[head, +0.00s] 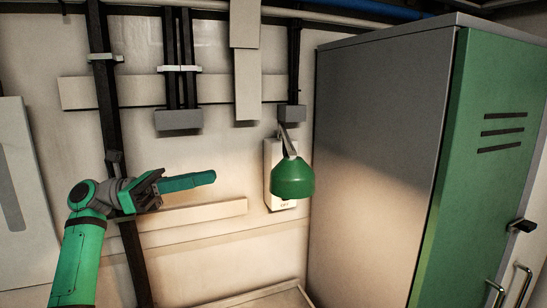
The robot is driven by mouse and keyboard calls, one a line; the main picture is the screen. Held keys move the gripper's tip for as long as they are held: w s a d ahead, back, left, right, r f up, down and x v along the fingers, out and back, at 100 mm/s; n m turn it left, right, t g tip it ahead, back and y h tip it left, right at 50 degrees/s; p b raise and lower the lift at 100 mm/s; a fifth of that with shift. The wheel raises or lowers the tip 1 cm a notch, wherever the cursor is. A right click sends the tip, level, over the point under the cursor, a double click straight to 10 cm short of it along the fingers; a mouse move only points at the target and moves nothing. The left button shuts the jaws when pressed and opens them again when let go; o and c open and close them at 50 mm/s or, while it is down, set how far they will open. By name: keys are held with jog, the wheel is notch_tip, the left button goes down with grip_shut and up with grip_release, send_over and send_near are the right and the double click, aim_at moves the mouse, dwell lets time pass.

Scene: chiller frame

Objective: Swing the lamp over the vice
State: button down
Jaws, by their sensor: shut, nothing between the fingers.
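The lamp has a green dome shade (292,181) that hangs open side down from a short grey arm (287,142), right of the middle of the head view. It is in front of a pale wall plate and left of the tall cabinet. My gripper (207,178) is shut and empty, its long teal fingers pointing right toward the shade. A clear gap lies between the fingertips and the shade in the picture; the depth between them is hard to tell. I see no vice in this view.
A tall grey cabinet with a green vented door (490,130) fills the right side. Dark vertical conduits (110,100) and pale horizontal rails (205,213) run along the wall. A pale-edged surface (270,296) shows at the bottom. The space between gripper and lamp looks clear.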

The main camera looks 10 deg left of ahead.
jog(key=x, duration=1.4)
jog(key=shift+w, duration=0.35)
jog(key=d, duration=0.1)
jog(key=d+n+t, duration=0.1)
jog(key=d, duration=0.1)
jog(key=w+d+t, duration=0.1)
jog(key=d, duration=0.1)
jog(key=shift+w+y, duration=0.1)
jog(key=shift+y, duration=0.3)
jog(key=s+d+v, duration=0.1)
jog(key=s+v, duration=0.1)
jog(key=v, duration=1.2)
jog(key=shift+s+f+n+t, duration=0.15)
jog(key=shift+s+n+t, duration=0.15)
jog(key=shift+s+t, duration=0.1)
